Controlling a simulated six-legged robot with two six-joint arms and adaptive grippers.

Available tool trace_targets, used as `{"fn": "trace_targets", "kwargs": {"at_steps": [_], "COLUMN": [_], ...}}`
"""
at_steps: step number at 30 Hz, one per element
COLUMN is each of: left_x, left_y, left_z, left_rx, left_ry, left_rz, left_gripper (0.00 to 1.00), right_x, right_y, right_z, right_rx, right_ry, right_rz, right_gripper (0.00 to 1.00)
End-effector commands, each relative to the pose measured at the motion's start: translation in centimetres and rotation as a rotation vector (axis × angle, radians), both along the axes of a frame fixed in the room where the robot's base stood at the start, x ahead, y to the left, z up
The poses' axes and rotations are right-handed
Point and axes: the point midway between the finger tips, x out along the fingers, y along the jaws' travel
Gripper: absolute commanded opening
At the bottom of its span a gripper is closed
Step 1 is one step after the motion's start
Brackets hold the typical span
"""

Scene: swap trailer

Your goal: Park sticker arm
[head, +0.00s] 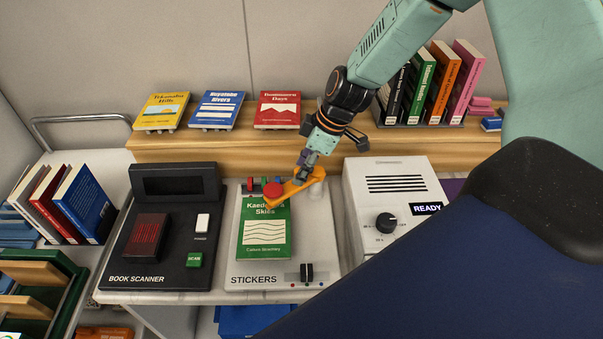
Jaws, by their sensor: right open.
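The sticker station (320,262) is a pale panel labelled STICKERS, with a dark slider near its front right. Its orange sticker arm (308,184) runs from a pale post at the right to a red round head over the upper part of a green book (264,241). The book lies flat on the panel; I cannot tell if the head touches it. My right gripper (301,176) reaches down from the upper right, its fingertips open at the orange arm; contact is unclear. My left gripper is not in view.
A black book scanner (172,270) stands left of the station. A white box reading READY (388,182) stands close on the right. Three books, one a red one (277,108), lie on the wooden shelf (240,147). Upright books (65,200) stand at far left and back right.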

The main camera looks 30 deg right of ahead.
Motion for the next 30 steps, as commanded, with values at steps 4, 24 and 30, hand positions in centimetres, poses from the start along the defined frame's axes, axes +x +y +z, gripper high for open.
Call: {"fn": "trace_targets", "kwargs": {"at_steps": [4, 24, 30], "left_x": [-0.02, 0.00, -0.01], "left_y": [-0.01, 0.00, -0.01], "left_z": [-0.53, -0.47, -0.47], "left_rx": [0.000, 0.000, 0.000], "left_ry": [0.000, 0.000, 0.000], "left_rz": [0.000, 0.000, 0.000], "left_gripper": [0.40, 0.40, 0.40], "right_x": [0.33, 0.46, 0.48], "right_y": [0.11, 0.07, 0.07], "right_z": [-0.69, -0.67, -0.64], "right_rx": [-0.001, 0.000, 0.000], "right_ry": [-0.002, -0.002, -0.002], "right_rz": [0.000, -0.001, -0.001], "right_gripper": [0.47, 0.16, 0.00]}}
